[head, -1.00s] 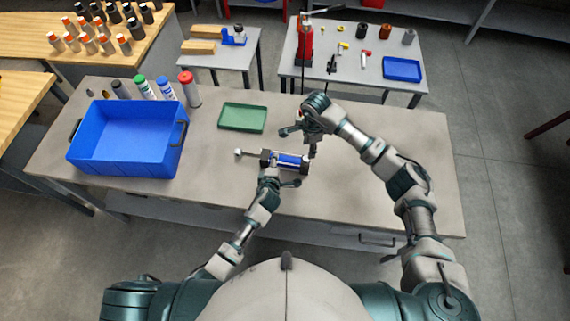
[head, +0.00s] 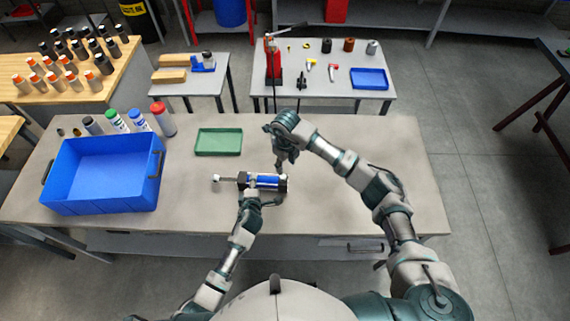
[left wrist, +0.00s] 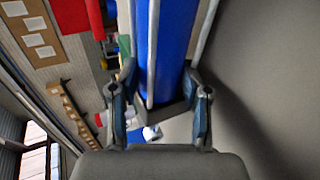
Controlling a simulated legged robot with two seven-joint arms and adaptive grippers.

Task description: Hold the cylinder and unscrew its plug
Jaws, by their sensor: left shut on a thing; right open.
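The cylinder (head: 266,181) has a blue barrel, dark end blocks and a thin rod with a pale end sticking out to the left. It lies sideways above the grey workbench. My left gripper (head: 258,196) is shut on it from the front. In the left wrist view, the blue barrel (left wrist: 168,50) and its silver tie rods stand between the fingers of my left gripper (left wrist: 158,95). My right gripper (head: 280,164) is open, pointing down just above the cylinder's right end. The plug cannot be made out; whether the right fingers touch the cylinder is unclear.
On the workbench (head: 350,205) are a blue bin (head: 100,200) at left, several capped bottles (head: 118,122) behind it, and a green tray (head: 218,142) behind the cylinder. The bench's right side is clear. Two smaller tables with tools (head: 330,80) stand behind.

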